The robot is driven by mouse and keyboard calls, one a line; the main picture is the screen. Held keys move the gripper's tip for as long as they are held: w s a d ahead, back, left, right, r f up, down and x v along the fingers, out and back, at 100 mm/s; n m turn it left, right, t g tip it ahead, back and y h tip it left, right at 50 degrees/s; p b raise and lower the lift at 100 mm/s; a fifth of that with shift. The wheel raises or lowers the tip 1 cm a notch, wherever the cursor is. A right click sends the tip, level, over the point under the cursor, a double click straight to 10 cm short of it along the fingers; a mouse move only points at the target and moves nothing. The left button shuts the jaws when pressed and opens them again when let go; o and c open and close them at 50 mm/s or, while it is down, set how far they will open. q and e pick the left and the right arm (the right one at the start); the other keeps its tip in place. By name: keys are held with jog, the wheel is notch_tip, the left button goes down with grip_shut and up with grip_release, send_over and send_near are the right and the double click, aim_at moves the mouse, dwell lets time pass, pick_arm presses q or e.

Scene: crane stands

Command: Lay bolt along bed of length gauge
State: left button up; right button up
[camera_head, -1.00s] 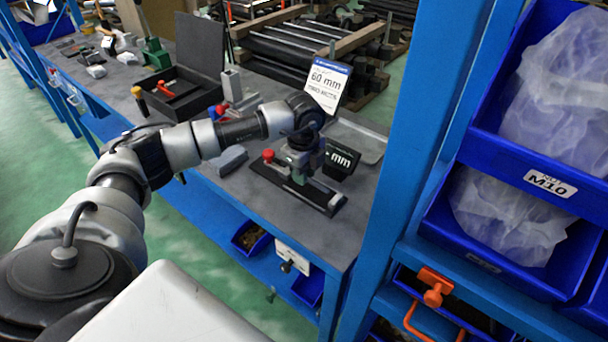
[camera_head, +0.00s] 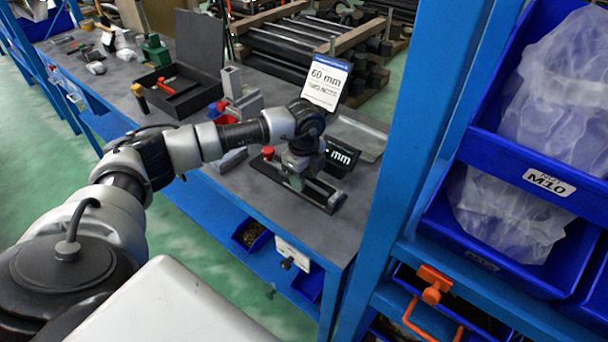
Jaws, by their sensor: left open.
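The length gauge (camera_head: 322,196) is a dark, narrow bed on the bench, with a red knob (camera_head: 268,152) at its left end and a dark display block (camera_head: 341,157) reading "mm" behind it. My left gripper (camera_head: 297,181) points down over the middle of the bed, close to it. Its fingers are small in the view and partly merge with the gauge; they are open. I cannot make out a bolt on the bed; the gripper hides part of it. My right gripper is not in view.
A "60 mm" card (camera_head: 326,82) stands behind the gauge. A grey tray (camera_head: 357,137) lies to its right. An open black case (camera_head: 181,92) and grey blocks are further left. A blue post (camera_head: 400,150) and blue M10 bins (camera_head: 535,180) stand close on the right.

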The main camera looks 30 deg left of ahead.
pick_arm(q)
jog(key=shift+w+r, duration=0.1)
jog(key=shift+r, duration=0.5)
notch_tip(320, 180, up, 11)
jog(key=b, duration=0.2)
